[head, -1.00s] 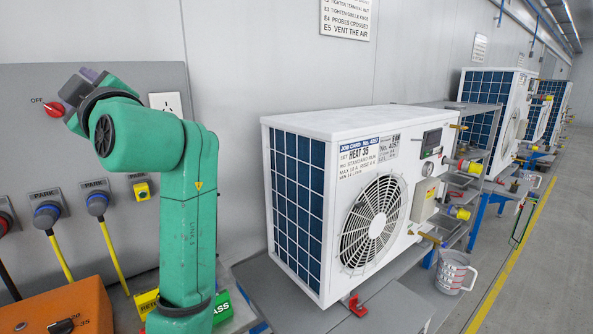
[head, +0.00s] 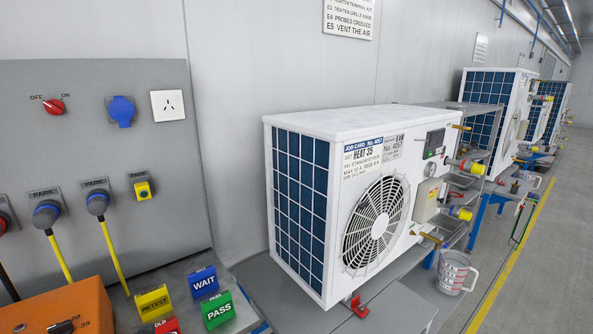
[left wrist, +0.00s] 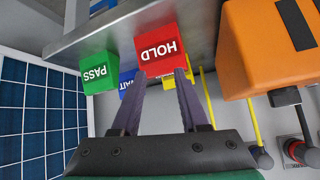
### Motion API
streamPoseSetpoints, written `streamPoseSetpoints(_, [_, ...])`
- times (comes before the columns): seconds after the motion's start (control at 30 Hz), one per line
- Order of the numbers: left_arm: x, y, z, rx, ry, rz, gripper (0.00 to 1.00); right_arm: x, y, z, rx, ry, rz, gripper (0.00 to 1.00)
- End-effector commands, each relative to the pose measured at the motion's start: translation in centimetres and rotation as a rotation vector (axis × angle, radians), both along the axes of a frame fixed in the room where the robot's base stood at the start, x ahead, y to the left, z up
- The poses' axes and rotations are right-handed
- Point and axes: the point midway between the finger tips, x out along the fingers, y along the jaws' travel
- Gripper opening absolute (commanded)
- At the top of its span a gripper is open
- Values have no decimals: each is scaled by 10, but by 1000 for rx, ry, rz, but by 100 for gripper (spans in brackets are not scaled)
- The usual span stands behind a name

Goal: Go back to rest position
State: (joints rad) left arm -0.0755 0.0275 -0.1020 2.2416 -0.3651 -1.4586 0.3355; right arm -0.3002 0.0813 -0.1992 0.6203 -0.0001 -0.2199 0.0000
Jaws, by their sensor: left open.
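My left gripper (left wrist: 160,75) shows only in the left wrist view. Its two dark fingers are apart, with nothing held between them. Beyond the fingertips is the red HOLD block (left wrist: 157,50), upside down in this view; I cannot tell how far off it is. The green PASS block (left wrist: 97,73) is to its left. The blue WAIT block (left wrist: 127,84) and a yellow block are partly hidden behind the fingers. Neither arm shows in the head view, and my right gripper is in no view.
The grey panel (head: 90,90) carries a red OFF/ON switch (head: 53,106), a blue socket (head: 121,111) and parked plugs with yellow cables. An orange box (head: 60,308) is at lower left. A white outdoor unit (head: 350,200) stands on the bench, a jug (head: 453,272) beside it.

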Motion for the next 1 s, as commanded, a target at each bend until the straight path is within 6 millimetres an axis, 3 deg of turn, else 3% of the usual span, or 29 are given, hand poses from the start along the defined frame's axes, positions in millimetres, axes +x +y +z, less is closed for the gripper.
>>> streamPoseSetpoints(0.1, [-42,-16,-45,-14,158,-134,44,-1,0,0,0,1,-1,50])
streamPoseSetpoints(0.2, [-75,-30,-72,-32,266,-240,44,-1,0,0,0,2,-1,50])
streamPoseSetpoints(0.47, [-158,-63,-115,-101,490,-491,44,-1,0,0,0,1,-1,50])
streamPoseSetpoints(0.77, [-145,-66,-228,-107,533,-488,44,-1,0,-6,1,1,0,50])
streamPoseSetpoints(0.87, [-151,-65,-273,-109,553,-490,44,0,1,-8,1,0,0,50])
streamPoseSetpoints(1.0, [-174,-63,-350,-114,590,-493,44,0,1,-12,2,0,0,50])
